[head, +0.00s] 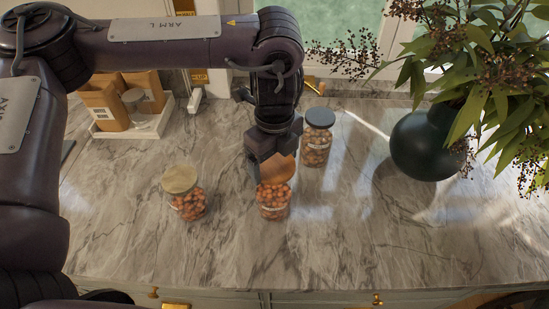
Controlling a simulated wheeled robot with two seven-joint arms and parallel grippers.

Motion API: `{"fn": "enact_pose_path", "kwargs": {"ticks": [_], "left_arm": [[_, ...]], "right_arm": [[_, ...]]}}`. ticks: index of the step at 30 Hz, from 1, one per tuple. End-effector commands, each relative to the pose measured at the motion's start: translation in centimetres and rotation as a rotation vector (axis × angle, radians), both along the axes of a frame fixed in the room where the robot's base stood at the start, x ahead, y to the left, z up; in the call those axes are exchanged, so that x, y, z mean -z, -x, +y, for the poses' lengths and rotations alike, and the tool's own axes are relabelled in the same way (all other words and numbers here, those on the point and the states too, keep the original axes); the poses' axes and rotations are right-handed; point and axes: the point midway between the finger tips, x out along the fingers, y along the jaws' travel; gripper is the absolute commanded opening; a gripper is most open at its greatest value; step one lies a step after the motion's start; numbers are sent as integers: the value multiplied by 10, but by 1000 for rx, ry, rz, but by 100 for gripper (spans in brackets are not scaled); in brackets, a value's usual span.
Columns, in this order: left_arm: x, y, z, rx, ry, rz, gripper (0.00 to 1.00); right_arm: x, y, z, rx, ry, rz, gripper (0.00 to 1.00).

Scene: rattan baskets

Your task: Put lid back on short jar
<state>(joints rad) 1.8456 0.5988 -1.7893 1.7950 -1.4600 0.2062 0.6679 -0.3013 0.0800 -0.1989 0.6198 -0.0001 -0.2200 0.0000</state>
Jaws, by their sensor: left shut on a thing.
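A short glass jar (273,204) full of brown nuts stands on the marble counter in the middle of the head view. A round orange-brown lid (279,170) is at its mouth, looking tilted. My left gripper (272,166) points down from above and is shut on this lid, and its fingers partly hide it. I cannot tell whether the lid touches the jar's rim. My right gripper is not in view.
A nut jar with a pale lid (179,180) stands to the left, and a taller one with a dark lid (320,117) stands behind right. A dark round vase (425,147) with branches is at right. A white tray (144,129) holds boxes at back left. The front counter is clear.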

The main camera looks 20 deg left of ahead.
Motion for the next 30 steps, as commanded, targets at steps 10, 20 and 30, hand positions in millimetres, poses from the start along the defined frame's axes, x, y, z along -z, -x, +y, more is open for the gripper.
{"fn": "enact_pose_path", "kwargs": {"ticks": [10,20,30], "left_arm": [[35,0,0,-1,0,-1,62],[52,0,0,-1,0,0,62],[52,0,0,-1,0,0,62]], "right_arm": [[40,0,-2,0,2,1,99],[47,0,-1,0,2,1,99],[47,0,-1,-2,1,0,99]]}}
